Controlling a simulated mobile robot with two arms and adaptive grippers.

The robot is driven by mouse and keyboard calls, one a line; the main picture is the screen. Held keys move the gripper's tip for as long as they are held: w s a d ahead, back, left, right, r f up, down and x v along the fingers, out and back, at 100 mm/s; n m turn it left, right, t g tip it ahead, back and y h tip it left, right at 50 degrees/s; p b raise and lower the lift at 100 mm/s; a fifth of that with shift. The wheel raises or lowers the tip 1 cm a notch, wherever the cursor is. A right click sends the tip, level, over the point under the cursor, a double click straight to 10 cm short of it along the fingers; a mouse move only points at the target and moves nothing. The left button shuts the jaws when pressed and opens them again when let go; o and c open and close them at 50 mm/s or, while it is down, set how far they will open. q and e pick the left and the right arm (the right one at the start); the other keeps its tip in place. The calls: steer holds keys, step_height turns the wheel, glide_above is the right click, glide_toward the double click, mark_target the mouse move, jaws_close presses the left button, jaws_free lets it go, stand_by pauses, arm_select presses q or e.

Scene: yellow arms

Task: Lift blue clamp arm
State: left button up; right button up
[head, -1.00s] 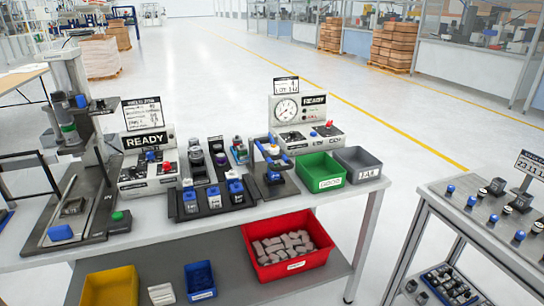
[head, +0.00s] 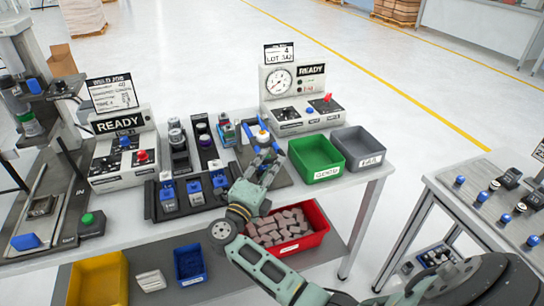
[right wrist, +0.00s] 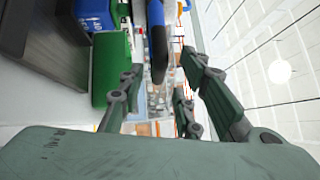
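The blue clamp arm (head: 249,130) belongs to the clamp fixture on the bench, left of the green bin. Part of it and of the fixture below is hidden behind my right gripper (head: 266,163) in the head view. In the right wrist view the blue clamp arm (right wrist: 157,45) shows as a dark blue bar beyond and between the spread fingers of my right gripper (right wrist: 165,88). The right gripper is open, with nothing held between its fingers. I cannot tell whether it touches the bar. My left gripper is not in view.
A green bin (head: 315,172) and a grey bin (head: 357,166) stand right of the fixture. A gauge box (head: 294,115) stands behind it. A rack of blue-topped parts (head: 153,196) is at its left. A red bin (head: 318,226) sits on the lower shelf.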

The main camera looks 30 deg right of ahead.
mark_target(273, 160)
steer(key=x, duration=0.2)
steer(key=shift+w+d, duration=0.2)
steer(key=shift+d, duration=0.2)
steer(key=shift+w, duration=0.1)
steer(key=c, duration=0.3)
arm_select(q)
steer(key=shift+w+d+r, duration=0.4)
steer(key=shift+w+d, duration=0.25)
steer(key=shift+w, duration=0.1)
arm_select(e)
jaws_close()
